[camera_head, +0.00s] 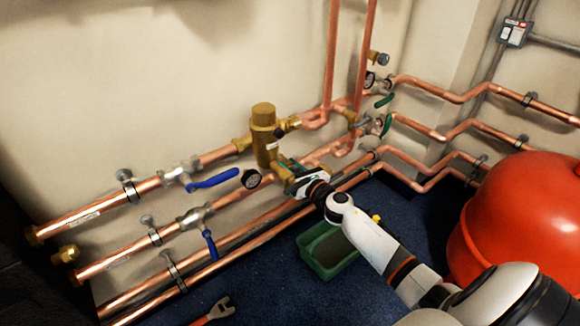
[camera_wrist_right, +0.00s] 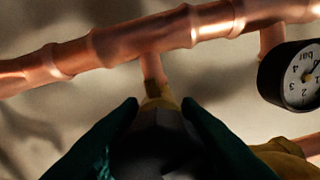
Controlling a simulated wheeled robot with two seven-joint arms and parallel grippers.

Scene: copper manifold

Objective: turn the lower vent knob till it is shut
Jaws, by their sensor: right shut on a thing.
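My right gripper (camera_head: 296,180) reaches in from the lower right to the pipework, just right of the round gauge below the brass valve body. In the right wrist view its two dark green fingers (camera_wrist_right: 158,125) are shut on a dark knob (camera_wrist_right: 155,145), one finger on each side. I take this to be the lower vent knob. A small brass stem (camera_wrist_right: 157,90) shows just beyond it, under a copper pipe. In the head view the gripper hides the knob, and I cannot tell how far it is turned. My left gripper is not in view.
A brass valve body (camera_head: 265,140) stands above the gauge (camera_head: 250,178). Blue lever handles (camera_head: 213,180) are at the left. A green tray (camera_head: 327,255) lies on the floor under my right arm, and a large red tank (camera_head: 525,215) stands at the right.

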